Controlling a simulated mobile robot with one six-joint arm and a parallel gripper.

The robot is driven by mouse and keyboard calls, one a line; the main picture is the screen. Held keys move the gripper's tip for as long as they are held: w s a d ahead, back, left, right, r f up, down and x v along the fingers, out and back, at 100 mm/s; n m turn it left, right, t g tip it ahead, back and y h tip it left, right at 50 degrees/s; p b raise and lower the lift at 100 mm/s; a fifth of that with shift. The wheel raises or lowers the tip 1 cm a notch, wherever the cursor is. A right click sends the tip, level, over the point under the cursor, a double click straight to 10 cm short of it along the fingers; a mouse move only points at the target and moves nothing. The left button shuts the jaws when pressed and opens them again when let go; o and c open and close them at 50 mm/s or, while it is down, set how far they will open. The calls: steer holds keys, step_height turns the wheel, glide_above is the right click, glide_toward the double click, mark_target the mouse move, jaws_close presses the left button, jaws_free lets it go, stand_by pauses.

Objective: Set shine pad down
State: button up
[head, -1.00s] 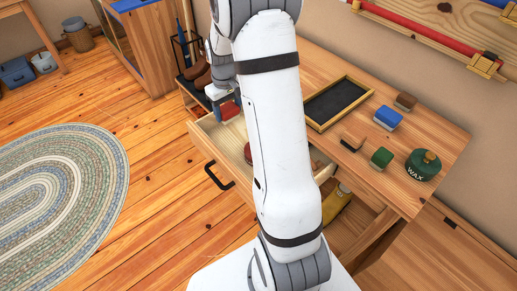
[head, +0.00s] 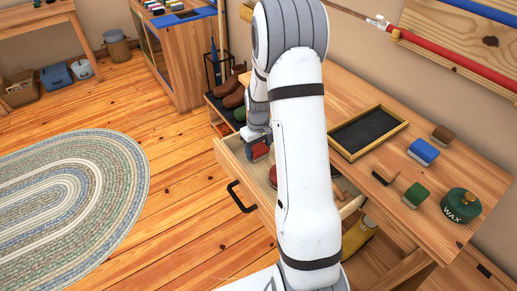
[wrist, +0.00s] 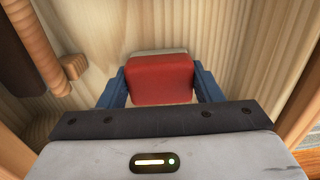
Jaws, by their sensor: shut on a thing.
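The red pad (wrist: 160,82), with a pale layer on its far edge, is held between the two blue fingers of my gripper (wrist: 160,76). I take it as the shine pad. In the head view my gripper (head: 257,141) and the red pad (head: 259,152) are at the far left end of the open drawer (head: 240,171). In the wrist view pale wood lies beneath the pad. I cannot tell whether the pad touches the drawer floor. My arm hides part of the drawer.
A black tray (head: 368,133) with a wooden rim lies on the desk. Blue (head: 424,150), brown (head: 442,134) and green (head: 417,194) blocks and a green wax tin (head: 460,205) stand right of it. Another red item (head: 272,176) lies in the drawer. Shoes (head: 233,92) stand behind.

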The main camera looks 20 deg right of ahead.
mark_target(258, 147)
steer(key=o, duration=1)
steer(key=shift+f, duration=0.1)
step_height(258, 147, up, 12)
steer(key=p, duration=0.1)
steer(key=s+a+r, duration=0.3)
steer(key=s, duration=0.4)
steer(key=s+a+r+m+t, duration=0.1)
steer(key=s+a+r, duration=0.3)
steer(key=s, duration=0.4)
steer(key=s+a+r+m+t, duration=0.1)
steer(key=s+a+r, duration=0.2)
steer(key=s, duration=0.5)
steer(key=shift+s+a+r, duration=0.1)
steer(key=shift+a+r, duration=0.1)
steer(key=shift+a, duration=0.2)
steer(key=shift+r, duration=0.1)
